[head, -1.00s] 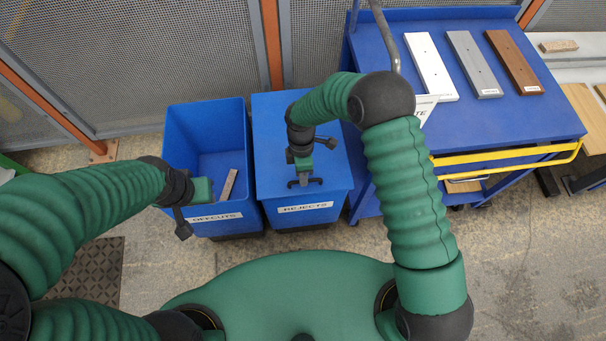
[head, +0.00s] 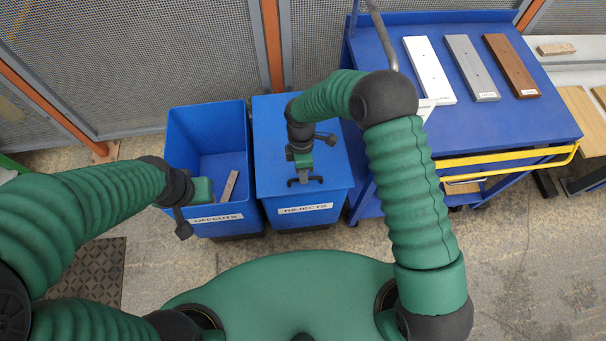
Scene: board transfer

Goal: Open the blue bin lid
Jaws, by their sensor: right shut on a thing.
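The blue bin labelled REJECTS (head: 304,212) stands in the middle, with its flat blue lid (head: 272,112) down over the top. A dark handle sits near the lid's front edge. My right gripper (head: 305,178) is over that front edge, shut on the lid handle; the gripper partly hides the handle. My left gripper (head: 181,222) is by the front left corner of the open OFFCUTS bin; its fingers are too small and partly hidden to tell whether they are open.
The open OFFCUTS bin (head: 207,118) stands directly left of the REJECTS bin, with a small offcut (head: 230,186) inside. A blue cart (head: 395,120) with white, grey and brown boards stands close on the right. A mesh fence (head: 190,60) rises behind the bins.

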